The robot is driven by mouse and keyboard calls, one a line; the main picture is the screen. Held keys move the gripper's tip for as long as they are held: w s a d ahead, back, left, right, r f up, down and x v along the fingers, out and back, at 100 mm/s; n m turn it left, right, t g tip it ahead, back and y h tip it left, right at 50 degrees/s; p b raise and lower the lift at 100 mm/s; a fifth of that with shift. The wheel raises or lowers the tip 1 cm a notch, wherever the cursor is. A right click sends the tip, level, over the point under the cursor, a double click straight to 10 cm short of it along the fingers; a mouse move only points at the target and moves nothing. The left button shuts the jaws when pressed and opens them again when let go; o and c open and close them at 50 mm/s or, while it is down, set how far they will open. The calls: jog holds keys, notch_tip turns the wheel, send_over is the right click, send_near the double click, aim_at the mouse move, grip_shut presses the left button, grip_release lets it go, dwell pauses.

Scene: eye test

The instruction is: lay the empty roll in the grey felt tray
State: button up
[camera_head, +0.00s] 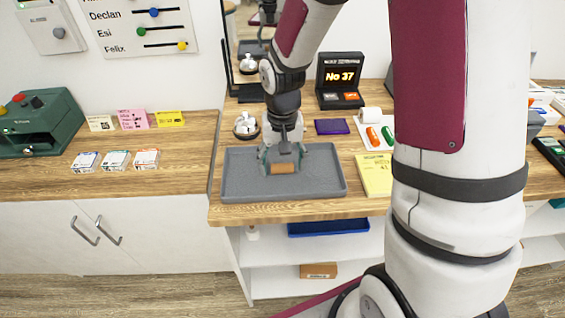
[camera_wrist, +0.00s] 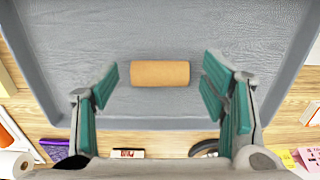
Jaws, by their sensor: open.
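The empty roll is a plain brown cardboard tube (camera_wrist: 160,73). It lies on its side on the floor of the grey felt tray (camera_wrist: 240,30), between my spread fingertips in the wrist view, with a gap on each side. In the head view the roll (camera_head: 283,168) shows just below my gripper (camera_head: 281,160), inside the tray (camera_head: 325,185) on the wooden counter. My gripper (camera_wrist: 160,82) is open and touches nothing that I can see.
A yellow pad (camera_head: 377,175) lies just right of the tray. Behind it are a purple item (camera_head: 332,127), a white tray with coloured pieces (camera_head: 364,141), a white roll (camera_head: 370,115) and a bell (camera_head: 246,126). Small boxes (camera_head: 116,160) stand on the left counter.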

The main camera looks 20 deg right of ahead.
aim_at(282, 169)
notch_tip(282, 169, up, 12)
jog(key=s+r+n+t, duration=0.1)
jog(key=s+r+t, duration=0.1)
jog(key=s+r, duration=0.3)
jog(key=s+r+n+t, duration=0.2)
jog(key=s+r, duration=0.4)
jog(key=s, duration=0.8)
jog(key=shift+s+d+r+n+t, duration=0.15)
jog(key=shift+r+n+t, duration=0.15)
jog(key=shift+t, duration=0.1)
